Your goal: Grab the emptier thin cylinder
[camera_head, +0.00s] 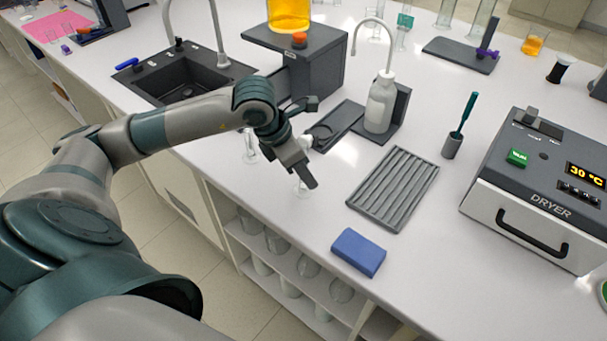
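My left gripper (302,165) is above the front edge of the bench, pointing down. One dark finger shows clearly; the gap between the fingers is hard to make out. A thin clear cylinder (302,188) on a round foot stands right at the gripper, its upper part mostly hidden behind it. Another thin clear cylinder (250,150) stands to the left, just below my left forearm and partly covered by it. The liquid levels in both are too small to tell. My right gripper is not in view.
A ribbed grey drain tray (393,188), a blue block (358,252) and a white wash bottle (380,103) are to the right. A dryer (540,190) stands at far right. A dark sink (185,75) lies behind the arm.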

